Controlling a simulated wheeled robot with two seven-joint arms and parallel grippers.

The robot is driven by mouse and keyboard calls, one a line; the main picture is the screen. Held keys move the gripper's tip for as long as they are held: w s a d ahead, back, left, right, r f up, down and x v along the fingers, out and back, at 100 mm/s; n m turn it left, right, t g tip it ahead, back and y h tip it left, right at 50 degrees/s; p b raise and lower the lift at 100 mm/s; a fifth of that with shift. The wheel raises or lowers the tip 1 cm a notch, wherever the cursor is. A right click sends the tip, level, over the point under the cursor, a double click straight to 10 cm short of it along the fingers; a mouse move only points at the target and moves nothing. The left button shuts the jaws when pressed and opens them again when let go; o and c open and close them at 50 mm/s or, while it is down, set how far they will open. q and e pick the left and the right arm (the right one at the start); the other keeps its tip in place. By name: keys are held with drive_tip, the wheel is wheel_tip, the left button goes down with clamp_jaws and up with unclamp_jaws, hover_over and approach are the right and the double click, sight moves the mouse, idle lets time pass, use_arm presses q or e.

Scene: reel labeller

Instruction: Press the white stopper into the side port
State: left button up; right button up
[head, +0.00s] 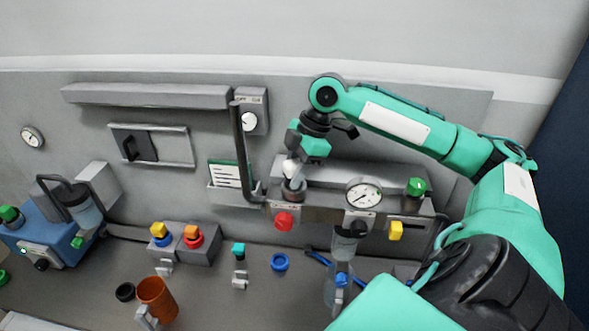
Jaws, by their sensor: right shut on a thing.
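The stopper is just above or at the mouth of a dark round port with a brownish ring (293,189), at the left end of the machine. I cannot tell whether the stopper touches the port or is inside it, because the parts are small and overlap. My left gripper is not in view.
A gauge (364,195), a red knob (283,221), a green knob (416,187) and a yellow knob (396,230) are near the port. A dark upright bar (241,155) stands close left.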

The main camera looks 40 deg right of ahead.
drive_tip(key=shift+f, duration=0.1)
idle(0.4)
drive_tip(key=shift+f, duration=0.2)
drive_tip(key=shift+r, duration=0.2)
drive_tip(key=shift+s+r+p, duration=0.2)
drive_tip(key=shift+p, duration=0.15)
drive_tip(key=shift+f+p, duration=0.3)
drive_tip(key=shift+p, duration=0.65)
idle(1.5)
drive_tip(key=shift+a+f+p, duration=0.1)
drive_tip(key=shift+f+p, duration=0.15)
drive_tip(key=shift+p, duration=0.1)
idle(0.6)
drive_tip(key=shift+s, duration=0.1)
